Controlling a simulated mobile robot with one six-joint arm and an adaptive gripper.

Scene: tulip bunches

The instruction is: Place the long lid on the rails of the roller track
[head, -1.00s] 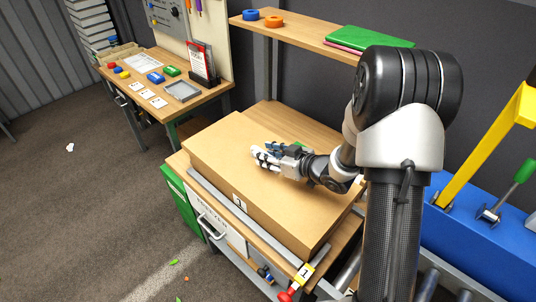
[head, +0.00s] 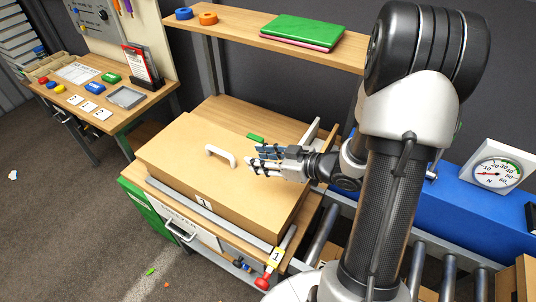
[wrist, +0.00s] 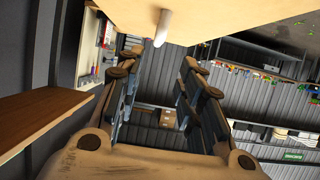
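The long lid (head: 190,165) is a long tan slab with a white handle (head: 220,155) on top. It lies over the bench beside a grey rail (head: 215,212) along its front; whether it sits fully on the rails I cannot tell. My gripper (head: 256,160) is just to the right of the handle, above the lid, apart from the handle and empty. In the wrist view my gripper's two fingers (wrist: 158,75) are spread with a clear gap. The handle (wrist: 161,27) shows beyond the fingertips, against the tan lid (wrist: 230,12).
Rollers (head: 322,232) of the track lie right of the bench. A blue unit with a round gauge (head: 497,172) stands behind them. A wooden shelf (head: 262,40) with coloured rings and green and pink items hangs over the bench back. A red knob (head: 262,283) sticks out at the front.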

